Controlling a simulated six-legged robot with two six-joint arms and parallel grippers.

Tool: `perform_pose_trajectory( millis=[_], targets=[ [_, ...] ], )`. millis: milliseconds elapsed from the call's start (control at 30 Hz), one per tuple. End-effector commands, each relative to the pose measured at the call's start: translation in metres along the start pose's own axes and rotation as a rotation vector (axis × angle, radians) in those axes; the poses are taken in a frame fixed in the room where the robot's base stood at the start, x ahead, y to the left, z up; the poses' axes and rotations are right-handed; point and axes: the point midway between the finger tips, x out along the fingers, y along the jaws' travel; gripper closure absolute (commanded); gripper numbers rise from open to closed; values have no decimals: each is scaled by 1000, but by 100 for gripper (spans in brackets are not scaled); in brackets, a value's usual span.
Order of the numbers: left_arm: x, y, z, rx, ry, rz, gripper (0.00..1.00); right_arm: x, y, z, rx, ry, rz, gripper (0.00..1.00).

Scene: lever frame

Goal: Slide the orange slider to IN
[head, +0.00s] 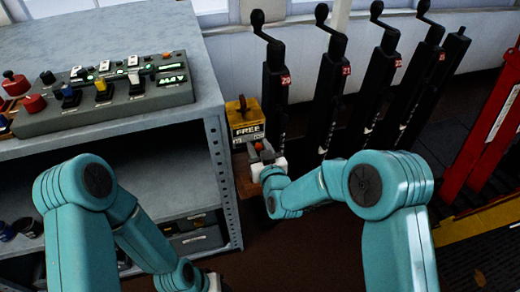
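A small yellow box (240,115) with a dark plate reading FREE stands just right of the grey bench. A small orange part (258,147), which looks like the slider, shows low at its front right. My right gripper (262,157) is right at this orange part, with its pale body just below. Its fingers are too small and partly hidden to show whether they are open or hold the orange part. My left arm hangs low at the front. Its gripper (212,284) shows only as a pale bit at the bottom edge, its fingers not visible.
Several tall black levers with crank handles (274,85) and red number tags stand right of the yellow box. A grey bench (130,30) at left holds a switch panel (110,98). Red and yellow metalwork (492,120) stands at far right.

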Motion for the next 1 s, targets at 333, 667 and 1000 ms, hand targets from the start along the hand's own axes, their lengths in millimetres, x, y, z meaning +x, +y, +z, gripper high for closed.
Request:
perform_pose_trajectory(
  millis=[333,667,1000],
  targets=[
    [0,0,0,0,0,0,57,3,0,-8,1,19,-1,81],
    [4,-1,0,0,0,0,57,4,-14,-7,-1,20,-6,96],
    [8,-3,0,0,0,0,57,3,-29,-6,-2,17,-10,97]
  ],
)
